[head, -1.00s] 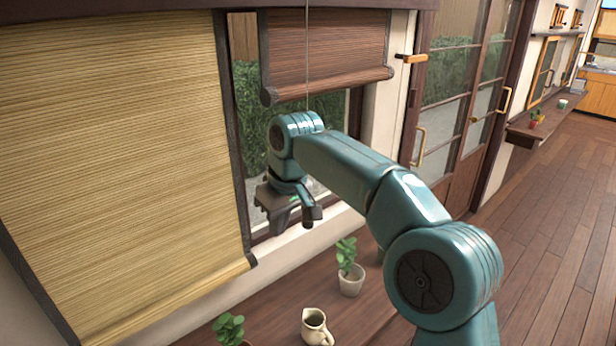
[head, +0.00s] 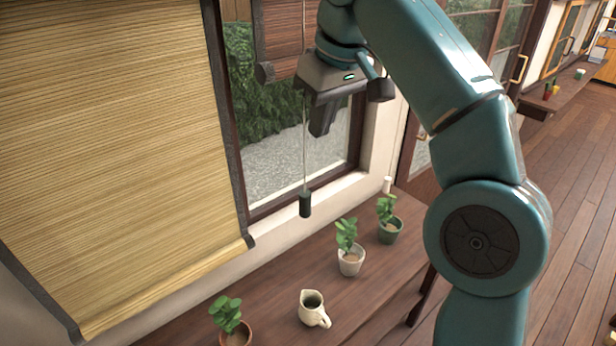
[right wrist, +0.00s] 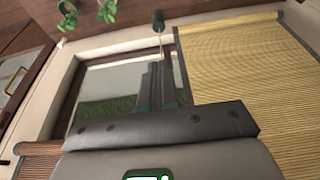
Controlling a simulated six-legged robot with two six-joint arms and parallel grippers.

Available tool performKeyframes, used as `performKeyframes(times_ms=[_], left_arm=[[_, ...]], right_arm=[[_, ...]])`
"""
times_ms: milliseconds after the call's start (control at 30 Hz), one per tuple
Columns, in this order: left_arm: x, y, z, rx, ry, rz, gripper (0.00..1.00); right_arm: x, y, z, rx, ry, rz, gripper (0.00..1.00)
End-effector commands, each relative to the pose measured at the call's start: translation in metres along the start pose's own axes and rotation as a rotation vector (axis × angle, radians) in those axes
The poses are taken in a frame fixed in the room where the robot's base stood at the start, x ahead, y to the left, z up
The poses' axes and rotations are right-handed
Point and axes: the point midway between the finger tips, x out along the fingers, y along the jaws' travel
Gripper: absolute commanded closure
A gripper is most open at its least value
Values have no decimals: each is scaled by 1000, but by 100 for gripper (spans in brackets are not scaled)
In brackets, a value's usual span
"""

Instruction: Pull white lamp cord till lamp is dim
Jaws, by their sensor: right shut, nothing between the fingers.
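A thin pale cord (head: 304,155) hangs in front of the window, with a dark cylindrical pull (head: 305,205) at its lower end. I cannot tell whether this is the lamp cord; no lamp is in view. My right gripper (head: 319,130) is shut and empty, pointing down, above the dark pull and close beside the cord in the picture. In the right wrist view the shut fingers (right wrist: 158,70) point towards the dark pull (right wrist: 158,20), and the cord partly passes behind them. Whether they touch it is unclear. My left gripper is out of view.
A wooden shelf (head: 270,291) below the window holds several potted plants and a cream jug (head: 314,309). A small white cylinder (head: 387,185) shows by the window's right corner. A lowered straw blind (head: 120,150) covers the left; a brown blind (head: 280,30) hangs behind the arm.

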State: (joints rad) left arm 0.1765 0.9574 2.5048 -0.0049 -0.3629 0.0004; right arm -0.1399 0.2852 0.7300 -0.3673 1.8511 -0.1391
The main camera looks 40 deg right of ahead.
Motion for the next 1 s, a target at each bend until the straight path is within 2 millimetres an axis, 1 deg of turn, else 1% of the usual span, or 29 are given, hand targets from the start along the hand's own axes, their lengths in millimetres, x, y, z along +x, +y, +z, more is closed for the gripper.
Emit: performKeyframes(times_ms=[167,267,367,400,700,833,1000], left_arm=[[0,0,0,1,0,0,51],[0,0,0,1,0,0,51],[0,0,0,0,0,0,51],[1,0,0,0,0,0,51],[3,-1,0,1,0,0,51],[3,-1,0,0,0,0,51],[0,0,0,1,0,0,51]], right_arm=[[6,-1,-1,-2,-3,0,100],[15,0,-1,-2,-4,0,100],[30,0,-1,-1,-5,0,100],[39,1,-2,-2,-6,0,100],[104,2,-3,-2,-5,-1,100],[123,2,3,-1,-3,-1,100],[137,2,6,-2,-1,-1,100]])
